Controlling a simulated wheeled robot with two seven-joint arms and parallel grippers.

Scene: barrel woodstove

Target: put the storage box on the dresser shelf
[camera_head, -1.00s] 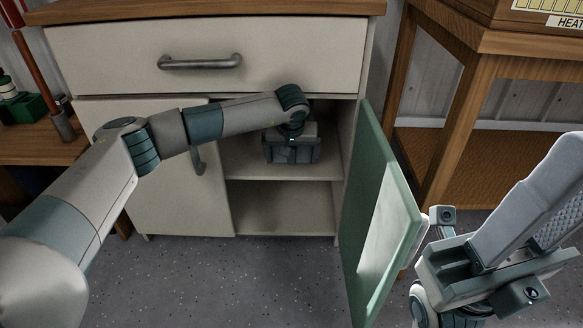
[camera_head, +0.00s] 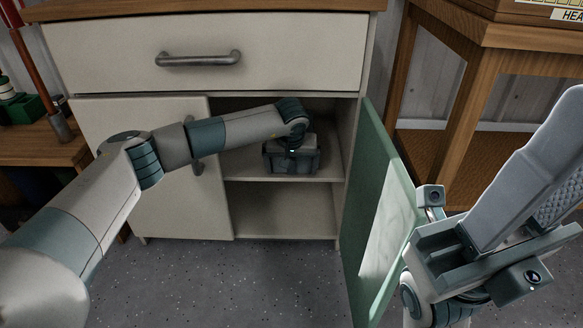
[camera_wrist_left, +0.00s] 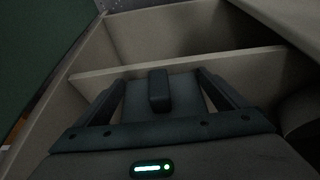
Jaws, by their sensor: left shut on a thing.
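The dark grey storage box (camera_head: 290,163) is inside the open right side of the cream dresser, at the middle shelf (camera_head: 240,170). My left gripper (camera_head: 294,143) reaches in from the left over the box and is shut on it. In the left wrist view the fingers lie on both sides of a dark handle-like piece (camera_wrist_left: 158,92). The shelf edge (camera_wrist_left: 180,65) passes just beyond them. Whether the box's underside touches the shelf is hidden. My right gripper (camera_head: 455,255) is outside, close beside the green door; its fingertips are not clear.
The green door (camera_head: 372,190) stands open towards me, right of the opening. The left cream door (camera_head: 150,180) is shut. The lower compartment (camera_head: 285,208) looks empty. A drawer (camera_head: 110,62) is shut above. A wooden table (camera_head: 450,100) stands to the right.

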